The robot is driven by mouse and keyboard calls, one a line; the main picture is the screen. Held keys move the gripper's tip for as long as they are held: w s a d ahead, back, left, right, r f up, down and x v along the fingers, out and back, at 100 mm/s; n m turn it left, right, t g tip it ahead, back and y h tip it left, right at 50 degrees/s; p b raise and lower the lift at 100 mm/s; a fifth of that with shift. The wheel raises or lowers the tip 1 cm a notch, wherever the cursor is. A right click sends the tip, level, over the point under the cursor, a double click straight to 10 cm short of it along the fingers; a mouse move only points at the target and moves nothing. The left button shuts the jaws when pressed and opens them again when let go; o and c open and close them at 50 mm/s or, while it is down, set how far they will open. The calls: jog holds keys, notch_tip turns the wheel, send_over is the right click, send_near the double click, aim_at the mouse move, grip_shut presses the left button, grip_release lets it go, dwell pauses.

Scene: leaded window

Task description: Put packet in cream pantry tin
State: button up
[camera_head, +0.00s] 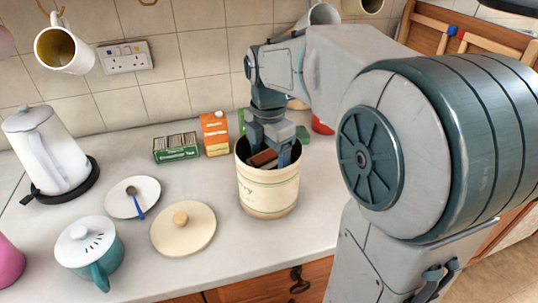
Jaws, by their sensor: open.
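The cream pantry tin (268,196) stands upright and uncovered on the counter, below the end of my arm. My gripper (272,156) points down into its mouth, with the jaws open and the fingertips inside the rim. A brown-red packet (263,158) shows inside the tin between or beside the fingers. I cannot tell whether it touches a finger, and its lower part is hidden by the tin wall.
A cream lid with a wooden knob (190,236) lies to the tin's left. Behind stand a green tea box (175,148) and an orange carton (214,134). A saucer with a blue spoon (122,197), a teal pot (86,252) and a white kettle (42,150) occupy the left.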

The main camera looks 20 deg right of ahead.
notch_tip(320, 180, up, 12)
jog(key=p, duration=0.1)
